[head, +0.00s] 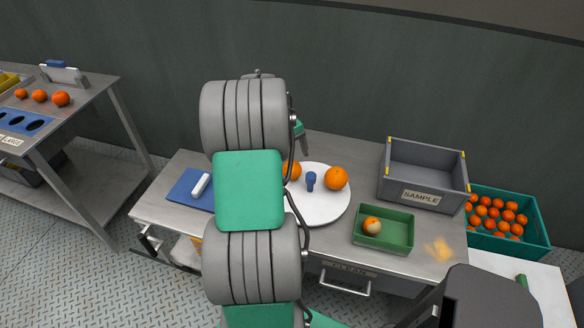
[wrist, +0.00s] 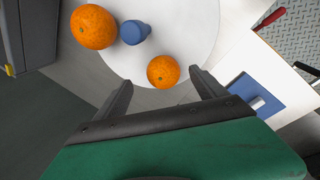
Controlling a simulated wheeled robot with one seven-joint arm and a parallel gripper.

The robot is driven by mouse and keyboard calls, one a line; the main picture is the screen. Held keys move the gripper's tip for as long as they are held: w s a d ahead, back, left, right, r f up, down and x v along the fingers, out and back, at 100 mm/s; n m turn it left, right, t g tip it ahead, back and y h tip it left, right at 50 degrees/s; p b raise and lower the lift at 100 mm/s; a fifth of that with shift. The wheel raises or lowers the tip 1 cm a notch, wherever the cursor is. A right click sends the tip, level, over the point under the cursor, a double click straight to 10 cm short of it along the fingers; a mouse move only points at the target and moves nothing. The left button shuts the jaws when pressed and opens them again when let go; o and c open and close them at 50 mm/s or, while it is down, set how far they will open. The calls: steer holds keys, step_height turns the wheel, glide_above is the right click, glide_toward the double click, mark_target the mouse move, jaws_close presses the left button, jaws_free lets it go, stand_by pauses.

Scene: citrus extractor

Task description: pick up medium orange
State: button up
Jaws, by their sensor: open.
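A white round plate (head: 322,212) on the steel table bears two oranges and a blue peg (head: 311,181). The larger-looking orange (head: 336,178) is right of the peg in the head view and upper left in the wrist view (wrist: 94,27). The smaller-looking orange (head: 292,170) is partly hidden by my arm in the head view. It shows whole in the wrist view (wrist: 163,71), just beyond and between my fingertips. My gripper (wrist: 162,80) is open and empty, at the wall side of the plate. I cannot tell for certain which orange is medium.
A grey SAMPLE crate (head: 420,187) and a green tray (head: 384,242) holding a pale-patched orange (head: 372,225) stand right. A blue mat (head: 187,193) with a white-handled tool (head: 201,184) lies left. A teal crate (head: 535,238) of oranges is far right. Several oranges sit on the left table.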

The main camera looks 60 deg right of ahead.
mark_target(291, 166)
steer(key=x, duration=0.1)
steer(key=p+x, duration=0.1)
steer(key=x, duration=0.3)
steer(key=shift+w+a+f, duration=0.1)
steer(key=shift+w+f, duration=0.05)
steer(key=shift+w, duration=0.1)
steer(key=shift+c, duration=0.4)
steer(key=c, duration=1.5)
